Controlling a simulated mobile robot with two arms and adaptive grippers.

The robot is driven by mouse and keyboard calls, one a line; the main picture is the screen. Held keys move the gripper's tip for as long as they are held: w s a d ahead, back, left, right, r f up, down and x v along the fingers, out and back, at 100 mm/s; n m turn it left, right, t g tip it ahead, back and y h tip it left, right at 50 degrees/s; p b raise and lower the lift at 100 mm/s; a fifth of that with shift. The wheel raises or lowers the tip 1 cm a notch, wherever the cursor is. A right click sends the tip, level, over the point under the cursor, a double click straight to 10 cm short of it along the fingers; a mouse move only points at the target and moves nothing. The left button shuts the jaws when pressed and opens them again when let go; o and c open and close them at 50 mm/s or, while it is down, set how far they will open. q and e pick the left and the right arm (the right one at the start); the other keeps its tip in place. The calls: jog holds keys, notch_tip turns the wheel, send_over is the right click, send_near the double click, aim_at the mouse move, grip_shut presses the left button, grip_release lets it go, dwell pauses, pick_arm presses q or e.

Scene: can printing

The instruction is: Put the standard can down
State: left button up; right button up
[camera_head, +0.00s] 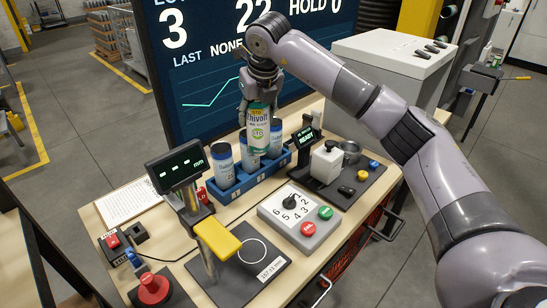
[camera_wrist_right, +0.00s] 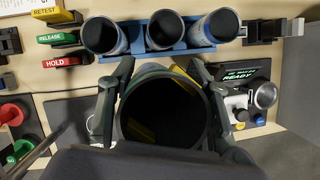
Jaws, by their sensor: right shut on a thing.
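The standard can (camera_head: 258,132), green and white with an STD mark, is upright in my right gripper (camera_head: 260,88), which is shut around its upper part. In the head view the can overlaps the blue rack (camera_head: 238,190), hiding part of the rack's cans. In the right wrist view the can's dark open top (camera_wrist_right: 162,112) sits between the fingers of my right gripper (camera_wrist_right: 160,95). The same rack (camera_wrist_right: 190,48) shows beyond it with three open cans. Whether the held can touches anything below is hidden. My left gripper is not in view.
A gauge with a yellow arm (camera_head: 217,238) stands over a dark mat at front left. A dial box (camera_head: 298,218) with green and red buttons is at front centre. A READY display (camera_head: 303,142) stands right of the rack. A large screen (camera_head: 210,65) is behind.

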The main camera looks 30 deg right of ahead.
notch_tip(320, 180, down, 16)
jog(key=p, duration=0.3)
jog(key=shift+r, duration=0.15)
jog(key=o, duration=0.7)
jog(key=shift+o, duration=0.2)
